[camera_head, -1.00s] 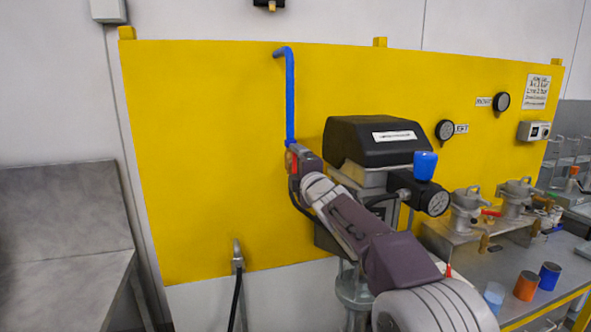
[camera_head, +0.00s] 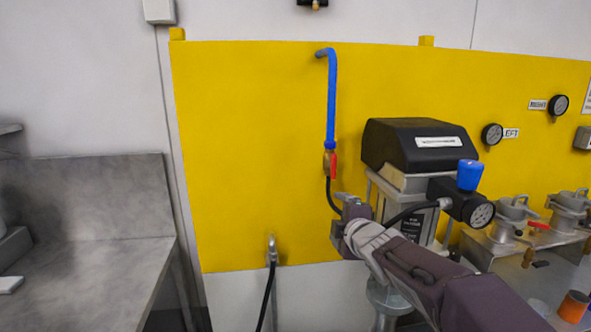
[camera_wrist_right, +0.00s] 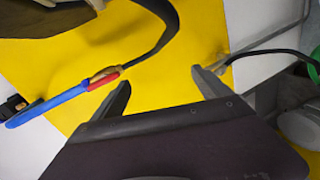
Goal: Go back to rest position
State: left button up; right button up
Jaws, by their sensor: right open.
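My right gripper (camera_head: 347,212) is in front of the yellow panel (camera_head: 245,150), below the red-handled valve (camera_head: 331,163) on the blue pipe (camera_head: 331,100). In the right wrist view its two fingers (camera_wrist_right: 160,88) are apart with nothing between them. The valve's red handle (camera_wrist_right: 103,80) and the blue pipe (camera_wrist_right: 55,103) show to the left of the fingers there, apart from them. A black hose (camera_head: 332,195) hangs from the valve and passes behind the gripper. My left gripper is in neither view.
The black-topped agitator drive (camera_head: 415,146) with a blue-capped regulator (camera_head: 469,175) stands just right of my right gripper. A grey bench (camera_head: 85,285) is at the left. A metal tap with a hose (camera_head: 272,250) is low on the panel. Pots (camera_head: 512,215) stand at the right.

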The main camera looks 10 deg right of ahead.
jog(key=s+f+m+g+p, duration=0.1)
jog(key=s+f+m+g, duration=0.25)
jog(key=f, duration=0.35)
jog(key=s+f+m+g+p, duration=0.1)
jog(key=s+f+m+g, duration=0.1)
jog(key=s+f, duration=0.45)
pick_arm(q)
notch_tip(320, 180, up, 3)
pick_arm(e)
jog(key=s+f+m+g, duration=0.8)
jog(key=s+f+m, duration=0.3)
jog(key=s, duration=0.7)
notch_tip(320, 180, down, 3)
jog(key=shift+s+a+f, duration=0.15)
jog(key=shift+a+f, duration=0.05)
